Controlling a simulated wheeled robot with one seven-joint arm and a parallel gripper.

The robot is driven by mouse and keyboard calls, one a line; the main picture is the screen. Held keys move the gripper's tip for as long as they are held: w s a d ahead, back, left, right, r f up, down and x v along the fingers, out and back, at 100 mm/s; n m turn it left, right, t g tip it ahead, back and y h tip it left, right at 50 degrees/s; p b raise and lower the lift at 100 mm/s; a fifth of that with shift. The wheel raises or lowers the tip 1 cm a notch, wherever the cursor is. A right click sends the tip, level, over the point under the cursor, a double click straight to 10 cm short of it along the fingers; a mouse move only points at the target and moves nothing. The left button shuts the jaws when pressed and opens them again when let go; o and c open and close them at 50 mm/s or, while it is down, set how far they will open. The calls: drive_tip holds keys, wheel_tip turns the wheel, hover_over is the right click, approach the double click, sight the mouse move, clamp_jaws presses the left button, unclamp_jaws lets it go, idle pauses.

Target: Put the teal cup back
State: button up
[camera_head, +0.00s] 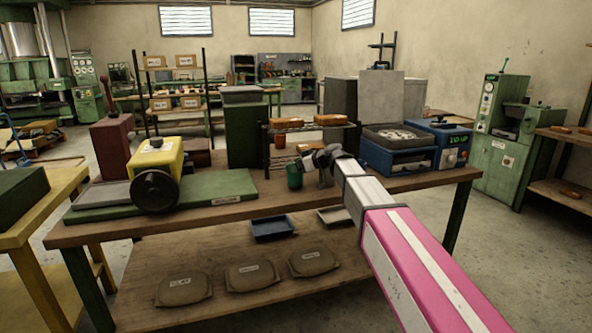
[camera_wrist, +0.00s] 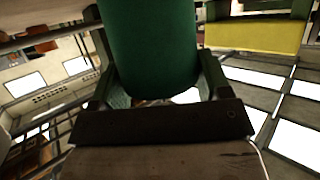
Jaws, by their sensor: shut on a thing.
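The teal cup (camera_head: 295,177) is at the middle of the wooden workbench (camera_head: 235,213), in front of a small dark rack, and looks upright. My gripper (camera_head: 304,168) reaches it from the right and is shut on it. In the wrist view the teal cup (camera_wrist: 150,45) fills the upper middle, between the two fingers of my gripper (camera_wrist: 160,82). I cannot tell whether the cup's base touches the bench top.
A dark rack (camera_head: 268,152) behind the cup bears orange-brown blocks (camera_head: 330,119). An orange cup (camera_head: 280,141) stands there too. A blue machine (camera_head: 395,157) is close on the right. A green plate with a yellow machine (camera_head: 157,165) is on the left.

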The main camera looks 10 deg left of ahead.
drive_tip(key=shift+f, duration=0.65)
drive_tip(key=o, duration=0.9)
drive_tip(key=shift+o, duration=0.2)
drive_tip(key=v, duration=1.2)
